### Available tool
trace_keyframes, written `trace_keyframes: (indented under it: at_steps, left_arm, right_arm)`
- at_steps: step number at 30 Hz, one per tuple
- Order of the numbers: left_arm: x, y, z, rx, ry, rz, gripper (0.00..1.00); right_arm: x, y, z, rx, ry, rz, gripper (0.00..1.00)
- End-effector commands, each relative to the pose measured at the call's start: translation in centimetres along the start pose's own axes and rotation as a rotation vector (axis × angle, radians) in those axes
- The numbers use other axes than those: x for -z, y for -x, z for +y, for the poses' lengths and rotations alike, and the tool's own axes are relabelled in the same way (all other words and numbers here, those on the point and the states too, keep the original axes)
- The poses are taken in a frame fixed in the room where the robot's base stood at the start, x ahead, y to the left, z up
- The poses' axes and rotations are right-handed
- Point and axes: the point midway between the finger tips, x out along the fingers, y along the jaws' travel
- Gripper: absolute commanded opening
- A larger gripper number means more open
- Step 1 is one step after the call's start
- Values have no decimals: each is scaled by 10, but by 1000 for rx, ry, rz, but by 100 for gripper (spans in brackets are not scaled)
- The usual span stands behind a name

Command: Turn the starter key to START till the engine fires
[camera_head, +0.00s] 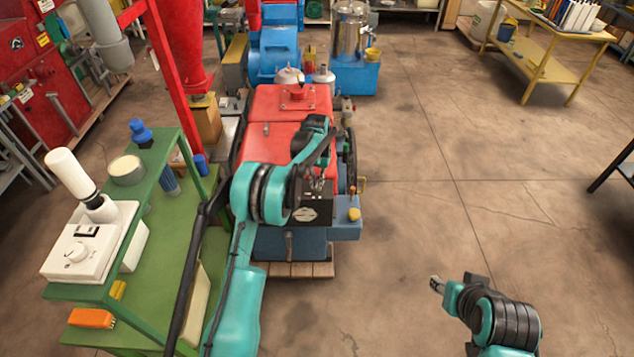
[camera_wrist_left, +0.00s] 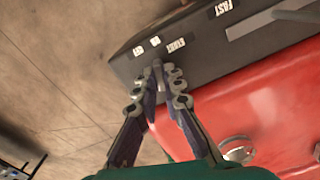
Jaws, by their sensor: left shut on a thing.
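The engine (camera_head: 262,140) has a red hood and a blue base. A dark control box (camera_head: 318,212) sits at its near end. In the left wrist view the box (camera_wrist_left: 200,62) carries the labels OFF, ON, START and FAST. The starter key (camera_wrist_left: 157,68) is a small grey piece between my left fingertips, mostly hidden by them, just below the labels. My left gripper (camera_wrist_left: 158,82) is shut on it. In the head view the left arm hides much of the box's upper side. My right gripper (camera_head: 436,284) is apart from the engine, above bare floor; its opening is unclear.
A green bench (camera_head: 165,240) with a white grinder-like device (camera_head: 85,245) stands left of the engine. A red post (camera_head: 165,80) rises behind it. A yellow table (camera_head: 535,60) is at the back right. The floor right of the engine is clear.

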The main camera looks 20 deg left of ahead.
Motion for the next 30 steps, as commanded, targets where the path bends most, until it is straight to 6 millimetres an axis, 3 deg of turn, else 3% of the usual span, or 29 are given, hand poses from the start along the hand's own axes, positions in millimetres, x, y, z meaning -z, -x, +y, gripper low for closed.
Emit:
trace_keyframes:
  at_steps: [19,22,30]
  left_arm:
    - [0,0,0,0,-61,0,0]
    - [0,0,0,0,-61,0,29]
    - [0,0,0,0,-61,0,29]
  right_arm:
    - [0,1,0,0,0,0,40]
    - [1,1,0,0,0,0,40]
    - [0,1,0,0,0,0,40]
